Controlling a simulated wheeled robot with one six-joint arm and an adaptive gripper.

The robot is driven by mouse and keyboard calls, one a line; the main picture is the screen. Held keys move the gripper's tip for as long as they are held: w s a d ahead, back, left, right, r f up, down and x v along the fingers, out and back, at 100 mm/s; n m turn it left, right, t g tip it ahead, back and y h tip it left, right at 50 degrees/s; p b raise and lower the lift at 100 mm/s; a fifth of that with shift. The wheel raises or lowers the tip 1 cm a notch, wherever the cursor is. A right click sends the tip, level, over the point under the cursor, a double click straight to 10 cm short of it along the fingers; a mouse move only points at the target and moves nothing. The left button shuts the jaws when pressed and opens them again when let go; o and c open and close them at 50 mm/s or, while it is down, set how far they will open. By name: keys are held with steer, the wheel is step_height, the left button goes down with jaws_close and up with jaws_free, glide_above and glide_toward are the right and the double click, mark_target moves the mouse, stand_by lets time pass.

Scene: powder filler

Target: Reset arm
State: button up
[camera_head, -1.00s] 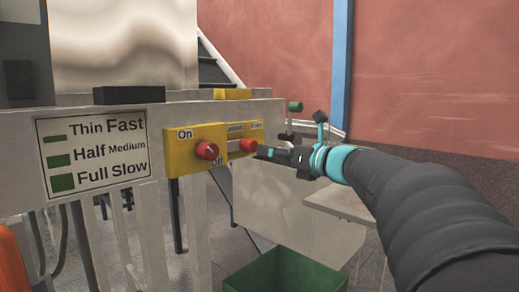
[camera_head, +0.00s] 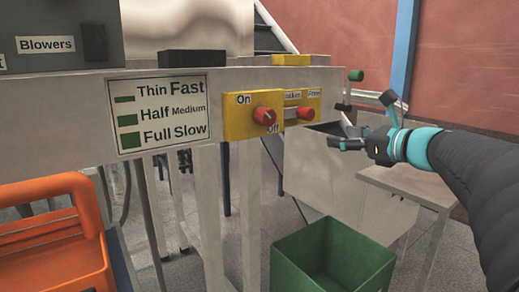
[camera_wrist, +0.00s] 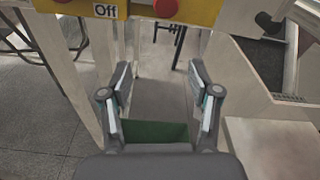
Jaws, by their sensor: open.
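My gripper (camera_head: 345,143) is on the right side of the head view, to the right of the yellow switch boxes and apart from them. In the wrist view my gripper (camera_wrist: 160,90) has its two fingers spread wide with nothing between them. The yellow box marked On and Off (camera_head: 238,127) carries a red knob (camera_head: 264,116). A second yellow box beside it carries another red knob (camera_head: 306,113).
A green bin (camera_head: 325,262) stands on the floor below. A grey table (camera_head: 420,186) is under my arm. An orange crate (camera_head: 52,250) is at lower left. A label panel (camera_head: 160,113) is on the machine frame. A lever with a green knob (camera_head: 355,76) stands behind my gripper.

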steer(key=s+a+f+n+g+h, duration=0.1)
steer(key=s+f+n+g+h, duration=0.15)
steer(key=s+f+n, duration=0.4)
steer(key=s+a+f+n+g+h, duration=0.2)
steer(key=s+f+n+g, duration=0.2)
steer(key=f+n, duration=0.55)
steer(key=s+a+f+n+g+h, duration=0.1)
steer(key=s+a+f+n+h, duration=0.1)
steer(key=s+f+n, duration=0.3)
steer(key=s+a+f+n+g+h, duration=0.1)
steer(key=s+f+n, duration=0.4)
steer(key=s, duration=0.7)
steer(key=shift+a+n+h, duration=0.55)
steer(key=shift+a+n, duration=0.25)
steer(key=shift+a, duration=0.45)
steer(key=c, duration=0.4)
steer(key=shift+a, duration=0.1)
